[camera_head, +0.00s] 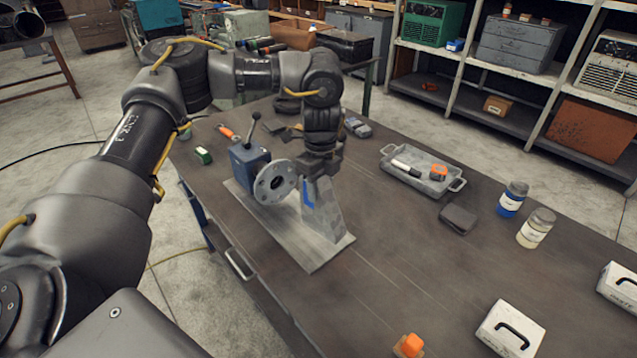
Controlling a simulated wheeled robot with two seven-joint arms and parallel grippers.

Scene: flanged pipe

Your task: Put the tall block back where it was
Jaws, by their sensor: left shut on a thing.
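The tall block (327,216) is a grey, tapered piece with a blue patch on its left side. It is upright at the right part of a flat grey base plate (318,250). My left gripper (320,178) comes down from above and is shut on the block's top. Its fingertips are partly hidden, and I cannot tell whether the block's foot touches the plate. A round grey flange (275,182) with bolt holes faces forward beside a blue clamp body (248,163) with a lever, left of the block. My right gripper is out of view.
A grey tray (422,172) with a marker and an orange item lies to the right. A dark box (458,219), two jars (512,198) and white cases (510,329) are farther right. An orange block (411,344) is at the front.

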